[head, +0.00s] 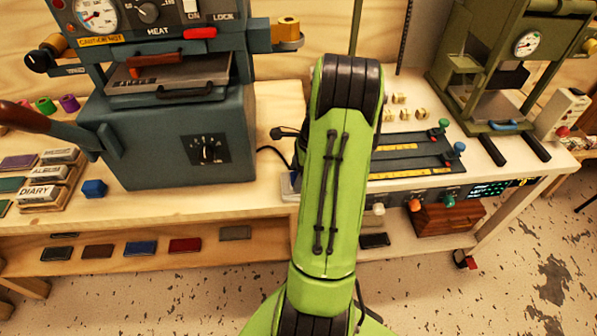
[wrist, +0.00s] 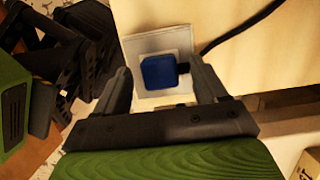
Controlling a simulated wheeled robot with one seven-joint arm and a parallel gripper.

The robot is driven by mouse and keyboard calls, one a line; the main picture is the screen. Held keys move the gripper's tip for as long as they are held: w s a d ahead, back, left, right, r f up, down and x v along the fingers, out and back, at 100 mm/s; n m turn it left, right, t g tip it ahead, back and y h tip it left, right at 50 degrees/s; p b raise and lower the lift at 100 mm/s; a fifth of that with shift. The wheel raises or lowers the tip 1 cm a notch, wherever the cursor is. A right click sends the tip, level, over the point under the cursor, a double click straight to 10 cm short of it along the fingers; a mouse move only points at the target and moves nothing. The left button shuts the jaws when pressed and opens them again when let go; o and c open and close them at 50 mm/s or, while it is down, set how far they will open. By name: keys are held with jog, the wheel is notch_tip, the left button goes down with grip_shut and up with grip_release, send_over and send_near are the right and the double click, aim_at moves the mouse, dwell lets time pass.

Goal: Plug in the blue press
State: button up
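The blue press (head: 165,125) is a large blue-grey machine with a gauge and a HEAT dial at the left of the head view. A black cable (head: 268,149) leads from its right side towards my arm; a dark cable (wrist: 240,28) also shows in the wrist view. There a blue square block (wrist: 158,72), apparently a plug, lies against a pale square plate (wrist: 143,45). My gripper (wrist: 160,73) is open, one finger on each side of the block, with a gap at the left. My arm hides the gripper in the head view. I cannot tell whether the block is seated.
A green press (head: 485,75) stands at the right on a white bench with sliders and coloured knobs. Small books (head: 45,180) and a blue hexagonal block (head: 95,189) are left on the wooden bench (head: 200,203). A shelf below holds several flat cases. The floor in front is open.

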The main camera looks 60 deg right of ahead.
jog(key=p+v, duration=0.6)
jog(key=v, duration=0.9)
jog(key=shift+s+r, duration=0.2)
jog(key=shift+r, duration=0.15)
jog(key=shift+d, duration=0.1)
jog(key=w+a+r+n+h+p, duration=0.1)
jog(key=w+a+r+n, duration=0.2)
jog(key=a+r+n, duration=0.55)
jog(key=w+a+r+n+h+p, duration=0.15)
jog(key=a+r+n, duration=0.3)
jog(key=a, duration=0.75)
jog(key=s+a+r+n+t+p, duration=0.2)
jog(key=s+a+n+t, duration=0.1)
jog(key=s+a+n, duration=0.6)
jog(key=a+n, duration=0.4)
jog(key=n, duration=0.1)
jog(key=shift+s+r+n, duration=0.4)
jog(key=shift+a+y, duration=0.15)
jog(key=shift+y, duration=0.1)
